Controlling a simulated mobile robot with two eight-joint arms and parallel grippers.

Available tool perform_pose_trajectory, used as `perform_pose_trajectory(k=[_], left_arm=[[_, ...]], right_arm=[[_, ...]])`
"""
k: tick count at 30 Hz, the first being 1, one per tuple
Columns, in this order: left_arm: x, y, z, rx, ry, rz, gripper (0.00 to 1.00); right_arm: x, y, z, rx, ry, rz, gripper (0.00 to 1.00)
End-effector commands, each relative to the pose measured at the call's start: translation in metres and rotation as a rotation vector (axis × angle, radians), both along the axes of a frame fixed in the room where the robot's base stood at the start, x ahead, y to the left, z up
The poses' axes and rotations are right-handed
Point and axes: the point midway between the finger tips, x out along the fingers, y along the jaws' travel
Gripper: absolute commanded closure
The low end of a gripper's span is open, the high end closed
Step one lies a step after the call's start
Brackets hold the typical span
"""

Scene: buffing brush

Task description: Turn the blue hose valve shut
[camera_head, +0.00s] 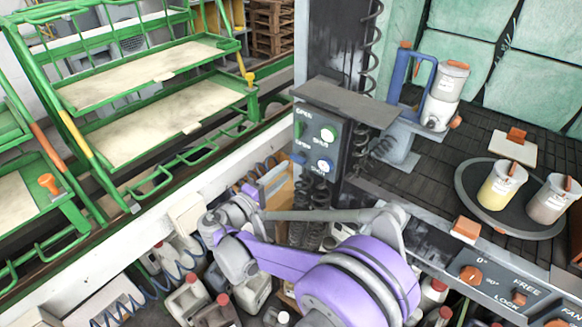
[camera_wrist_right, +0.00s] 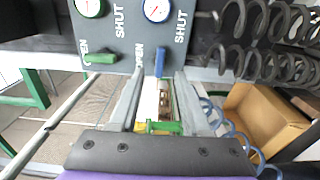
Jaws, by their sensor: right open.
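The dark valve panel (camera_head: 312,147) in the head view carries two round gauges and OPEN and SHUT lettering. The blue valve handle (camera_wrist_right: 159,62) hangs below the blue-rimmed gauge in the wrist view, beside the word OPEN, pointing down in that picture. It shows small at the panel's left edge in the head view (camera_head: 298,158). My right gripper (camera_wrist_right: 159,76) is open, its two fingers either side of the line to the blue handle; contact cannot be told. In the head view the right gripper (camera_head: 277,175) is partly hidden near the panel. My left gripper is not in view.
The green valve handle (camera_wrist_right: 100,57) lies sideways next to the blue one. Coiled dark hoses (camera_wrist_right: 265,60) hang right of the panel in the wrist view. Jugs (camera_head: 187,299) stand below my arm. A green rack (camera_head: 150,80) is at left, a counter with cups (camera_head: 500,187) at right.

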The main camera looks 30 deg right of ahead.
Motion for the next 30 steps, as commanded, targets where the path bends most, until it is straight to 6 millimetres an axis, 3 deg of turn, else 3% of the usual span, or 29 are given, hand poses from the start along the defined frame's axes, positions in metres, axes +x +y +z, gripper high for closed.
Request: perform_pose_trajectory(k=[3,10,26,30], left_arm=[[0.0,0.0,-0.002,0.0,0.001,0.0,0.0],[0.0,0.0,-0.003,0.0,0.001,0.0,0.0],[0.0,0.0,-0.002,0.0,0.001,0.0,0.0],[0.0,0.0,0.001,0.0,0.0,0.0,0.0]], right_arm=[[-0.009,0.023,-0.001,0.001,0.0,0.003,0.53],[-0.019,0.045,0.0,0.0,0.0,0.001,0.53],[-0.02,0.047,0.0,0.001,0.0,-0.001,0.53],[-0.028,0.037,0.0,0.056,0.024,-0.003,0.53]])
